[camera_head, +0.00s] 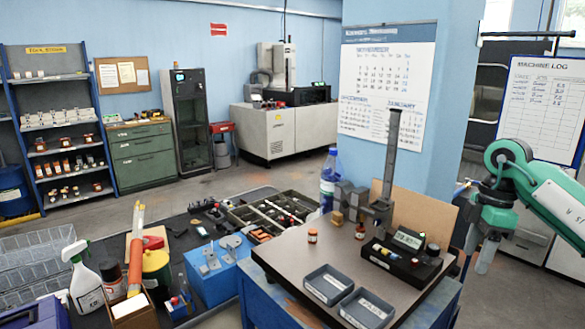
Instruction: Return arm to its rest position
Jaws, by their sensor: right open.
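My right arm, green and grey, comes in from the right edge and bends down at its wrist. My right gripper (486,262) hangs at the right, beyond the right edge of the bench top. It points downward and is open, with nothing seen between its fingers. It is apart from the grey measuring device (408,243) with a lit display on the bench (290,262). My left gripper is not in view.
Two grey trays (328,285) (367,308) lie at the bench's front. Small orange-brown jars (312,235) stand behind them. A tall metal post stand (391,150) rises at the back. A cluttered dark table (190,240) is at left. Floor shows right of the bench.

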